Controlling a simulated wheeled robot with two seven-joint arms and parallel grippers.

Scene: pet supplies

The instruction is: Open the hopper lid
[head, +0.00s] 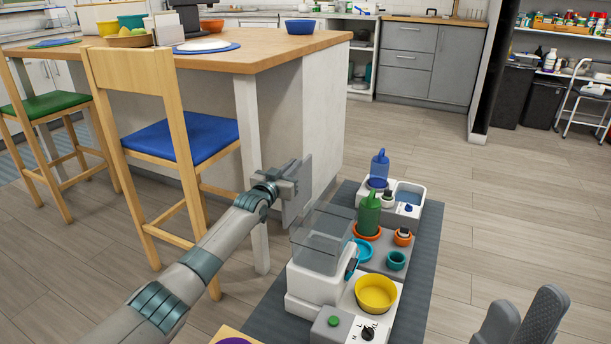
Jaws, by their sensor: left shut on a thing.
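The feeder's hopper (318,246) is a clear smoky box on a white base, standing on the dark mat. My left gripper (297,178) is above and behind the hopper's left side. It is shut on a flat grey panel (296,208), which appears to be the hopper lid, standing steeply tilted. Whether the panel's lower edge touches the hopper is hard to tell. My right gripper (522,322) is at the lower right, its dark fingers apart and empty, partly cut off by the frame.
A yellow bowl (376,293) and a control box with a green button (333,321) stand in front of the hopper. Green (368,214) and blue (379,168) bottles stand behind it. A wooden-topped counter (262,60) and a blue-seated chair (180,138) are left. Floor on the right is clear.

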